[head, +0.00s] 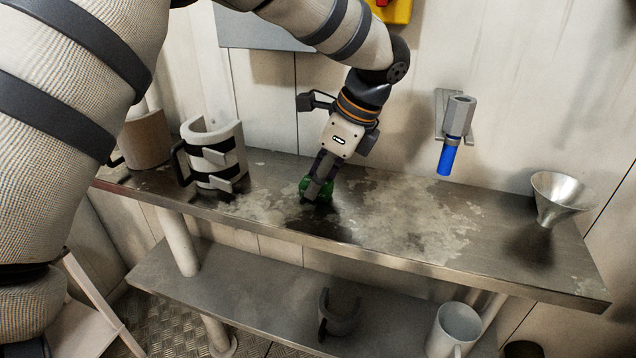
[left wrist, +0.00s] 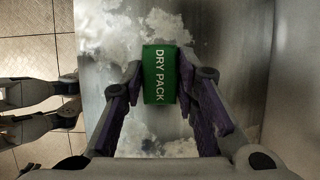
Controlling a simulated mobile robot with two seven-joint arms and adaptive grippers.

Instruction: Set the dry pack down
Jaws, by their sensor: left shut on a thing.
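The dry pack is a small green block with "DRY PACK" in white letters, seen from above in the left wrist view (left wrist: 160,75). In the head view the green pack (head: 316,189) shows at the fingertips, over the middle of the metal bench top (head: 400,225). My left gripper (head: 318,188) points down and is shut on the pack; its two fingers lie on either side of it in the left wrist view (left wrist: 160,85). The pack is at or very near the bench surface; I cannot tell if it touches.
A white and black holder (head: 213,155) and a brown container (head: 146,138) stand left on the bench. A metal funnel (head: 556,197) is at the right end. A blue-tipped fitting (head: 455,130) hangs on the wall.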

